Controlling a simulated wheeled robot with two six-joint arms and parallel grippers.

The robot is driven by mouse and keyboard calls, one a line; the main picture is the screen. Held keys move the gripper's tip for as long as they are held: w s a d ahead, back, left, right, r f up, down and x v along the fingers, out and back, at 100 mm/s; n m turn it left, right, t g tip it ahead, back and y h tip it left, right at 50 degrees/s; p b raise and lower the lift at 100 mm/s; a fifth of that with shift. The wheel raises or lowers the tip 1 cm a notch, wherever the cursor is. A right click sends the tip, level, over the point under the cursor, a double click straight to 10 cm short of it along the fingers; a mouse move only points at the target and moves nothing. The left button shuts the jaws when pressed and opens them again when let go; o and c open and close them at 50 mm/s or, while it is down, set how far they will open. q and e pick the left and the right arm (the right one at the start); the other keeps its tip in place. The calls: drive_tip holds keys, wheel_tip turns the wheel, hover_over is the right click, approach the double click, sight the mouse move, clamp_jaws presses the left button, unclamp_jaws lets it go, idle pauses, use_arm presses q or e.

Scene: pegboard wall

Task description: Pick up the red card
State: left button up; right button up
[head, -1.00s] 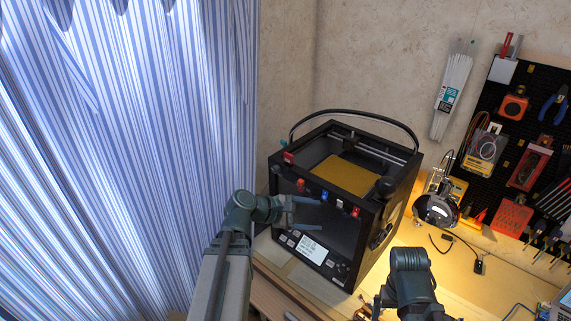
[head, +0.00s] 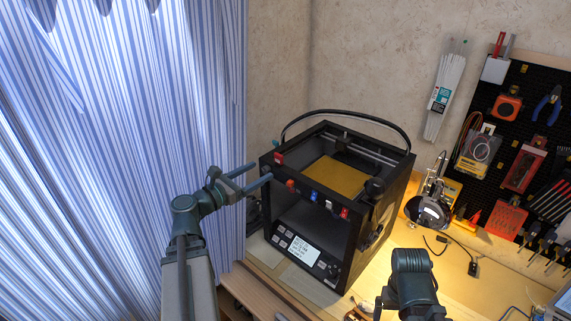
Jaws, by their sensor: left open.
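Several small red, blue and white pieces sit along the top front edge of the black 3D printer. A red piece (head: 279,159) is at its left corner, and another red piece (head: 291,184) is a little to the right. They are too small to tell which is the red card. My left gripper (head: 260,174) is open and empty, its fingers pointing right toward the printer's upper left corner. Its fingertips appear close to the red piece at the left corner, with no visible contact. My right arm shows at the bottom right, but its gripper is not visible.
The black 3D printer (head: 330,250) has a gold plate (head: 336,178) and a cable arching over its top. A striped curtain (head: 110,150) is at left. A tool pegboard (head: 540,105) hangs at right. Small electronics clutter the lit wooden table (head: 480,265).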

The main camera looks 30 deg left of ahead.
sight(277, 156)
use_arm(q)
drive_tip(key=shift+n+t+y, duration=0.3)
drive_tip(key=shift+n, duration=0.2)
drive_tip(key=x, duration=0.5)
drive_tip(key=a+x, duration=0.1)
drive_tip(key=x, duration=0.2)
drive_tip(key=shift+w+r, duration=0.15)
drive_tip(key=shift+r, duration=0.1)
drive_tip(key=shift+d, duration=0.1)
drive_tip(key=shift+w, duration=0.15)
drive_tip(key=x, duration=0.5)
drive_tip(key=shift+d+f, duration=0.1)
drive_tip(key=shift+d, duration=0.05)
clamp_jaws()
